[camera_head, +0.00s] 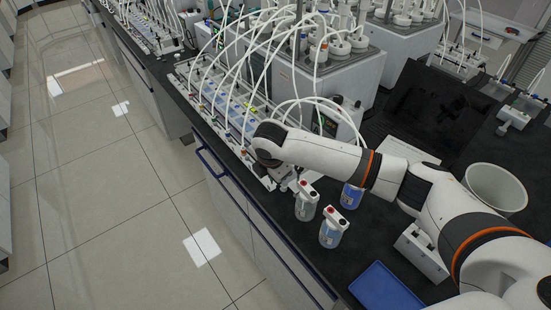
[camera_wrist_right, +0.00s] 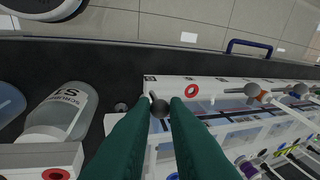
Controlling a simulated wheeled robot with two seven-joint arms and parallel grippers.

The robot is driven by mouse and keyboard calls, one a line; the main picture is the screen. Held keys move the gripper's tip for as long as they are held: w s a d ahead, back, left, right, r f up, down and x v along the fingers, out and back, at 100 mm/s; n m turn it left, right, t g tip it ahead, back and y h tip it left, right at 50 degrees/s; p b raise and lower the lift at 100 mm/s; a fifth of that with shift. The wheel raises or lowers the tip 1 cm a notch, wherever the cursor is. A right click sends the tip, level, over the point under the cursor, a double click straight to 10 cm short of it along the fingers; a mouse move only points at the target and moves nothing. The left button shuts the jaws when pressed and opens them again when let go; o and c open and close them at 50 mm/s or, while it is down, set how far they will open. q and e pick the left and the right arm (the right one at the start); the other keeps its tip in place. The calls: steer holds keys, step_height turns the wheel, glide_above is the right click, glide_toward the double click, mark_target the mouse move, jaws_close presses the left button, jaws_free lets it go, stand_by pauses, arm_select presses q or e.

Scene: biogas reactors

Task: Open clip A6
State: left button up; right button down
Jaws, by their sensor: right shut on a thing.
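The rack of clips and tubes (camera_head: 225,100) runs along the bench beside the reactors. In the right wrist view a clip with a grey ball knob (camera_wrist_right: 159,108) sits at the near end of the white rack (camera_wrist_right: 185,80). My right gripper (camera_wrist_right: 160,108) has its two green fingers shut on this knob, one on each side. Its label is too small to read, so I cannot tell whether it is A6. In the head view my right wrist hides the gripper and the rack's near end. My left gripper is not in view.
Bottles with red-marked caps (camera_head: 306,200) (camera_head: 332,228) and a blue-labelled bottle (camera_head: 351,196) stand close to my right wrist. More knobbed clips (camera_wrist_right: 248,90) line the rack. White tubes arch above it. A blue tray (camera_head: 385,290) and white bucket (camera_head: 496,188) are at right.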

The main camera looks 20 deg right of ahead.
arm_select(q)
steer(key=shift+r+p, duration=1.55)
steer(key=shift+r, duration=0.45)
arm_select(e)
steer(key=shift+s+a+f+n+t+h, duration=0.2)
steer(key=shift+a+t+h, duration=0.35)
steer(key=shift+h, duration=0.5)
steer(key=shift+s+a+f+n+t+h, duration=0.15)
steer(key=shift+a+t+h, duration=0.35)
steer(key=shift+h, duration=0.55)
steer(key=shift+s+a+f, duration=0.1)
steer(key=c, duration=1.4)
jaws_free()
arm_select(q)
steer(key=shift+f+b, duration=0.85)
arm_select(e)
steer(key=v, duration=1.2)
